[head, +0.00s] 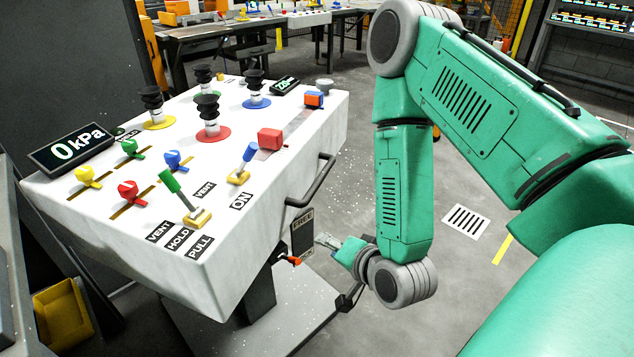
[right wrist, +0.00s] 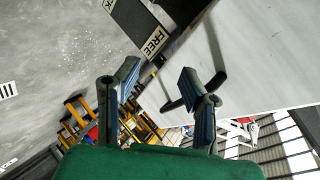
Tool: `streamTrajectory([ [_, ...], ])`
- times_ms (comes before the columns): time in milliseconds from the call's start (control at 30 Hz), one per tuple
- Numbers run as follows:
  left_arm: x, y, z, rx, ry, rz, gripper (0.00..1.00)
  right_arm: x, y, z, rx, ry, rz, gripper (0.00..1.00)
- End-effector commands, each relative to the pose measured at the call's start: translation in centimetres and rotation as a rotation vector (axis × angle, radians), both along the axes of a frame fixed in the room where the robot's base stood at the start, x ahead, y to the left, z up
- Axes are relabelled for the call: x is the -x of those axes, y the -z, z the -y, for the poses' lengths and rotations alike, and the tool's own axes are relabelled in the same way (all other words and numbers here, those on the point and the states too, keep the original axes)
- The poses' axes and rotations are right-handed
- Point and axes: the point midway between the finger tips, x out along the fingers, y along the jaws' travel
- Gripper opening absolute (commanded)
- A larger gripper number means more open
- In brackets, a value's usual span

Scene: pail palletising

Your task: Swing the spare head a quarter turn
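Several black bellows suction heads stand upright on the white console (head: 120,235): one on a red ring (head: 207,108), one on a yellow ring (head: 153,102), one on a blue ring (head: 255,85) and one on a green ring. I cannot tell which is the spare. My right gripper (head: 330,242) is low beside the console's right side, below the black bar handle (head: 313,182). In the right wrist view my right gripper (right wrist: 158,76) is open, its fingers apart and nothing held between them. My left gripper is not in view.
The console top carries a 0 kPa display (head: 72,148), coloured knobs, a green lever (head: 178,190), a blue lever (head: 246,160) and a red block (head: 270,139). A FREE label (head: 303,222) and an orange-red handle (head: 290,260) sit below. Open floor lies right.

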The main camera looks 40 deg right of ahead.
Motion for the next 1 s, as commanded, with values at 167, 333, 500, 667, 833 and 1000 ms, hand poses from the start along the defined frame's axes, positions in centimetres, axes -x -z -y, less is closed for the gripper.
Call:
streamTrajectory([
  [167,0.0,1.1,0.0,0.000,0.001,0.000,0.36,-2.0,-5.2,4.4,-0.215,0.251,0.336,0.36],
  [333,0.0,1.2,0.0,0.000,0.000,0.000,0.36,-2.5,-7.0,5.7,-0.277,0.310,0.440,0.36],
  [500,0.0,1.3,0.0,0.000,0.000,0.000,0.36,-4.6,-6.9,6.2,-0.275,0.308,0.445,0.36],
  [667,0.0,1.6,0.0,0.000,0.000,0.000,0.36,-7.9,-6.3,7.4,-0.276,0.307,0.444,0.36],
  [833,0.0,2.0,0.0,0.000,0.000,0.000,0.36,-11.2,-5.6,8.5,-0.275,0.307,0.440,0.36],
  [1000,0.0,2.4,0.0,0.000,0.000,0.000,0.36,-13.7,-5.2,9.3,-0.276,0.306,0.440,0.36],
])
